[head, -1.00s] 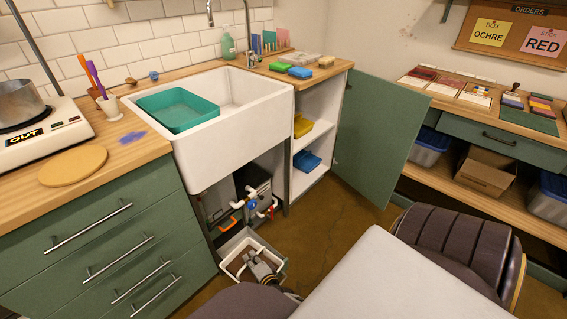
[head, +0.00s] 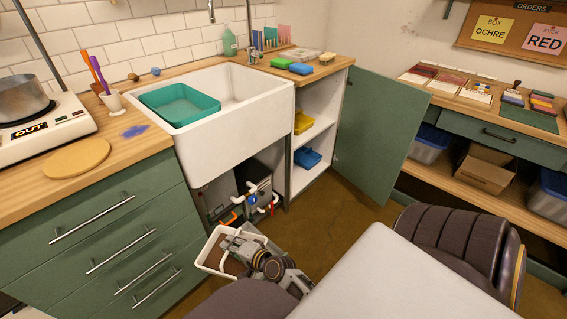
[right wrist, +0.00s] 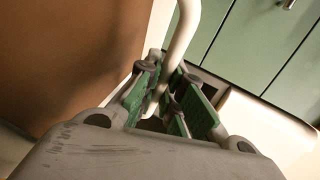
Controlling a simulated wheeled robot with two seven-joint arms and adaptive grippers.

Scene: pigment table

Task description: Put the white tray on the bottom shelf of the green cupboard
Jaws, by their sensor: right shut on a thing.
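The white tray (head: 205,255) is at the lower middle of the head view, in front of the sink unit and beside the drawers. My right gripper (head: 234,244) is at the tray and partly hides it. In the right wrist view, the fingers (right wrist: 168,103) are closed around the tray's pale handle (right wrist: 184,45). The green cupboard has its door (head: 381,135) standing open, to the right of the sink. A yellow container (head: 303,122) is on its upper shelf and a blue container (head: 307,158) is on a lower one. My left gripper is not in view.
The white sink (head: 230,140) holds a teal basin (head: 180,104). Pipes (head: 255,198) are under it. Brown floor (head: 340,215) is clear in front of the cupboard.

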